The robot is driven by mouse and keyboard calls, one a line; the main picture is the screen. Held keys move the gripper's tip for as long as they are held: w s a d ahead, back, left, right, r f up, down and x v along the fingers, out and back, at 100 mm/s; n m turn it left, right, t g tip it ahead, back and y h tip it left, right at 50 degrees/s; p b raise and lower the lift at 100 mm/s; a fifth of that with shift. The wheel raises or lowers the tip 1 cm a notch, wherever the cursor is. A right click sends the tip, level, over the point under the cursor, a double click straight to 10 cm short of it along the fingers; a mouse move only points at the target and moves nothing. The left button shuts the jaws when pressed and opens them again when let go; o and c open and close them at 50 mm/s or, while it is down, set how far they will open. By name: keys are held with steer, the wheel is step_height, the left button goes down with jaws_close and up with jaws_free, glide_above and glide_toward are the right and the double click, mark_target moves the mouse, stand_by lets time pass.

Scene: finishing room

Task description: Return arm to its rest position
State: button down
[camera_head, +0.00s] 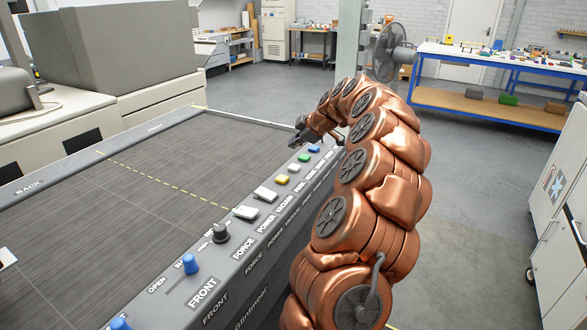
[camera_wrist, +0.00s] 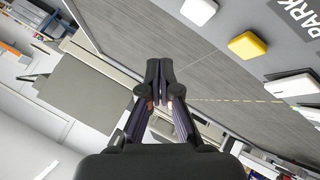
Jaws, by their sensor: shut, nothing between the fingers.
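My gripper (camera_head: 298,137) shows in the head view at the end of my copper-coloured arm, which arches up and bends left over the machine's front panel. The gripper is above the panel's far part, close to the blue button (camera_head: 314,148) and the green button (camera_head: 304,157). I cannot tell whether it touches the panel. In the wrist view my gripper (camera_wrist: 160,68) has its fingertips together with nothing between them. The yellow button (camera_wrist: 247,45) and a white button (camera_wrist: 199,11) lie past the fingertips to the upper right.
The machine's dark flat bed (camera_head: 130,180) lies left of the arm. Two blue knobs (camera_head: 190,264) and a black knob (camera_head: 221,233) stand up from the near panel. A fan (camera_head: 391,52), a blue-framed workbench (camera_head: 490,62) and a grey cabinet (camera_head: 560,200) stand beyond open floor (camera_head: 470,180) at right.

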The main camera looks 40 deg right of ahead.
stand_by(0.5)
steer(key=w+a+r+g+y+p, duration=0.1)
steer(key=a+r+g+y, duration=0.15)
steer(key=a, duration=1.55)
steer(key=s+a+m+g+y+p, duration=0.1)
steer(key=s+a, duration=0.3)
steer(key=a, duration=0.5)
steer(key=s+a+g, duration=0.1)
steer(key=s+a, duration=0.3)
steer(key=a, duration=0.4)
steer(key=s+a+f+m+g+p, duration=0.2)
steer(key=s+a+g, duration=0.1)
steer(key=s+a, duration=0.75)
steer(key=s+f+m+g+h, duration=0.1)
steer(key=s+f+m, duration=0.1)
steer(key=s, duration=0.8)
steer(key=s+d+f+m+g+h, duration=0.1)
steer(key=s+f+m+g+h, duration=0.1)
steer(key=s, duration=0.8)
steer(key=shift+s+d+f+m+p, duration=0.2)
steer(key=shift+s+f+m+p, duration=0.15)
steer(key=shift+m, duration=0.45)
steer(key=shift+r+g, duration=0.1)
steer(key=shift+g, duration=0.15)
